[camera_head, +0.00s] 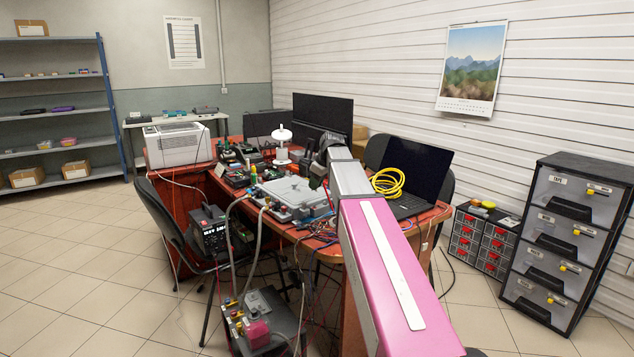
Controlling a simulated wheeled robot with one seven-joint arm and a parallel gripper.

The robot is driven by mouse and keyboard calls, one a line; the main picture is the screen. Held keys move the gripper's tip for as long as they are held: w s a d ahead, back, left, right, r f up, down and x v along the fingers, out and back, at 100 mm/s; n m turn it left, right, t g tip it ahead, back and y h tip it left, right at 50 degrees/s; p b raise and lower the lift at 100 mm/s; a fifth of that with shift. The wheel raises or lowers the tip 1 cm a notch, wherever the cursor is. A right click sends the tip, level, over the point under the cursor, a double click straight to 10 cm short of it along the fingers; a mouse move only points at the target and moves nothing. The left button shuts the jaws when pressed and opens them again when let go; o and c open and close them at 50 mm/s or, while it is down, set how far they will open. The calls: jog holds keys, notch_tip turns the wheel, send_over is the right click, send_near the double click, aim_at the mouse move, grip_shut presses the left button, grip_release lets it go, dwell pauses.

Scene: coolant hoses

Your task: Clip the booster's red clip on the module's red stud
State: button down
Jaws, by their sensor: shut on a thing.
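My gripper (322,168) is over the right part of the desk, beyond the end of my pink and white arm. It is small and partly hidden by my wrist. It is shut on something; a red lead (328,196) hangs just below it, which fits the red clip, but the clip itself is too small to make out. A black box with a lit display (210,232), apparently the booster, sits on the chair. A pale grey flat-topped unit (290,192), apparently the module, lies on the desk left of my gripper. I cannot make out its red stud.
Grey hoses (258,250) run from the desk down to a floor unit (264,315). A laptop (415,175) and coiled yellow cable (388,182) lie right of my arm. Loose wires cover the desk's front edge. Drawer cabinets (567,240) stand right. The floor at left is clear.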

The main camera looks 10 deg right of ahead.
send_over(316, 208)
jog(key=shift+a+f, duration=0.1)
jog(key=shift+f, duration=2.55)
jog(key=shift+f, duration=0.8)
jog(key=c, duration=0.7)
grip_release()
jog(key=v, duration=0.9)
jog(key=shift+w+a, duration=0.3)
jog(key=shift+a, duration=0.1)
jog(key=shift+r, duration=0.1)
